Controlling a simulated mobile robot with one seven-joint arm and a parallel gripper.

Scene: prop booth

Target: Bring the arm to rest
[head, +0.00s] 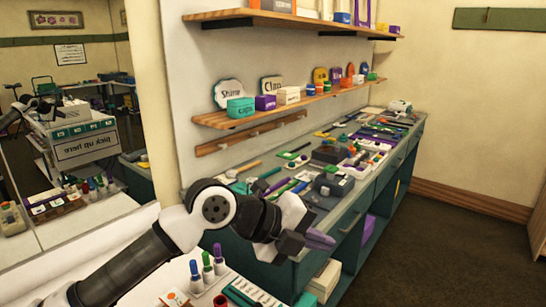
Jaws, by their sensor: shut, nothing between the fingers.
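My arm reaches in from the lower left of the head view. It is bent, with a dark forearm and white and grey joints. My gripper (318,240) is at its end, low and right of the middle, in front of the near end of the long bench. Its fingers are together and hold nothing that I can see. It covers part of the bench front. I cannot tell how far it is from the bench.
A long bench (372,188) crowded with tools and boxes runs along the wall. Shelves (232,117) hang above it. Several colored bottles (207,265) stand on the white surface below my arm. A mirror (70,120) is at left. The dark floor (450,250) at right is clear.

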